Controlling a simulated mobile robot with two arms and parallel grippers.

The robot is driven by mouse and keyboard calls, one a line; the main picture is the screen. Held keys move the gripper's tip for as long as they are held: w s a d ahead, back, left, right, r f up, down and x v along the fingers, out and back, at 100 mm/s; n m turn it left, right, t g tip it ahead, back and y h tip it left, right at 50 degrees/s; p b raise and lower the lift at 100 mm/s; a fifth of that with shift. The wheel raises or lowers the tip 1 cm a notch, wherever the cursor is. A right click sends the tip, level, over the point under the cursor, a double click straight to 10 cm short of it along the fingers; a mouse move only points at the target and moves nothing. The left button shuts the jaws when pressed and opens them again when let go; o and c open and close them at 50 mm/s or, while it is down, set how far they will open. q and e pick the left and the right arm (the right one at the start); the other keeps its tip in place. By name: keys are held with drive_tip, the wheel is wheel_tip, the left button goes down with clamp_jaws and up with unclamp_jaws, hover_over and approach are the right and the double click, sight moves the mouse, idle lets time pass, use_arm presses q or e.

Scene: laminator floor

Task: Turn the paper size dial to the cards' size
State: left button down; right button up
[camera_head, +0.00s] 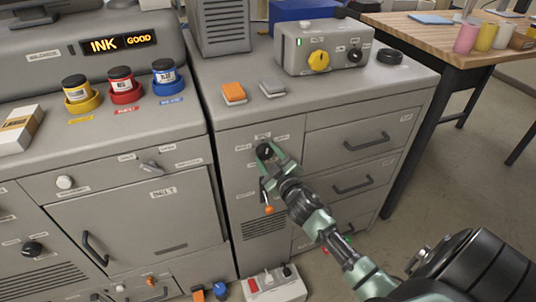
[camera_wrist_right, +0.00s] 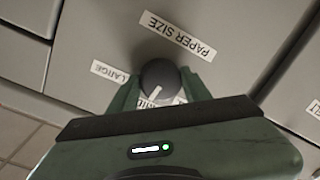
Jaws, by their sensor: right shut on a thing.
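The paper size dial (camera_head: 264,150) is a dark round knob on the front of the grey cabinet, left of the drawers. In the right wrist view the dial (camera_wrist_right: 160,76) sits under a "PAPER SIZE" label (camera_wrist_right: 178,36), with a "LARGE" label (camera_wrist_right: 110,72) beside it. A white pointer line on the dial points toward another label that my gripper partly covers, so I cannot read it fully. My right gripper (camera_head: 273,157) is shut on the dial, one finger on each side. My left gripper is not in view.
An orange-tipped lever (camera_head: 267,209) hangs just below the dial. Drawer handles (camera_head: 367,142) stick out to the right. A white switch box (camera_head: 274,286) is on the floor below.

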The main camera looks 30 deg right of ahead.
drive_tip(key=shift+n, duration=0.6)
drive_tip(key=shift+f, duration=0.1)
drive_tip(key=o, duration=1.4)
drive_tip(key=shift+c, duration=0.2)
drive_tip(key=shift+s, duration=0.1)
drive_tip(key=s+a, duration=0.1)
drive_tip(key=s, duration=0.6)
drive_tip(key=shift+s+a+r+b, duration=0.25)
drive_tip(key=shift+s+r+b, duration=0.1)
drive_tip(key=shift+b, duration=0.1)
drive_tip(key=shift+w, duration=0.1)
